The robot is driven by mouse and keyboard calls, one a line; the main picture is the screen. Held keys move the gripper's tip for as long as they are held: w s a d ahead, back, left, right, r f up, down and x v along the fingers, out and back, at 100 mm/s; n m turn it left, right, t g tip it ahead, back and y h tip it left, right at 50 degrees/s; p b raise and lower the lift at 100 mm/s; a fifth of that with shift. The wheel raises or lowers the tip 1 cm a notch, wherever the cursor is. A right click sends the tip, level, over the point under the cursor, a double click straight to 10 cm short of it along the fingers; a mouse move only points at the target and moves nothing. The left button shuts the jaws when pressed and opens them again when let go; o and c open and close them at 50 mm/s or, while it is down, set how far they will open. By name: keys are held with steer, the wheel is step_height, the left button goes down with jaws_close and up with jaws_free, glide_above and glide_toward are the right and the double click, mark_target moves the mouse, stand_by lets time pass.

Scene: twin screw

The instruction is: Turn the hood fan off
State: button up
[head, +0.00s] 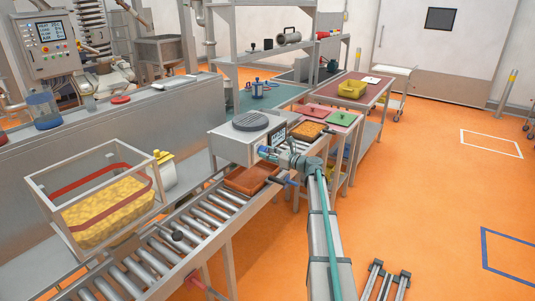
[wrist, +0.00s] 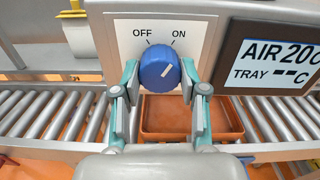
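A round blue knob (wrist: 159,70) sits on a white plate (wrist: 195,30) with the words OFF at upper left and ON at upper right. Its white pointer line slants to the upper right, on the ON side. My gripper (wrist: 159,82) has one finger on each side of the knob, fingers spread apart. I cannot tell whether the fingertips touch it. In the head view, my gripper (head: 266,152) is at the front of a pale metal box (head: 232,147) with a round grey grille (head: 250,121) on top. The knob cannot be made out clearly there.
A display (wrist: 275,53) reading AIR and TRAY is right of the knob. An orange-brown tray (wrist: 165,132) lies on the roller conveyor (wrist: 45,112) below. A clear-sided bin (head: 35,190) of yellow pieces stands at left. Orange floor at right is mostly open.

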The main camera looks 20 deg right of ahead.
steer(key=shift+c, duration=1.2)
steer(key=shift+f+n+b, duration=0.1)
steer(key=shift+n+b, duration=0.2)
steer(key=shift+b, duration=0.25)
steer(key=n+b, duration=1.1)
steer(key=b, duration=0.6)
steer(key=shift+n+b, duration=0.3)
steer(key=o, duration=1.1)
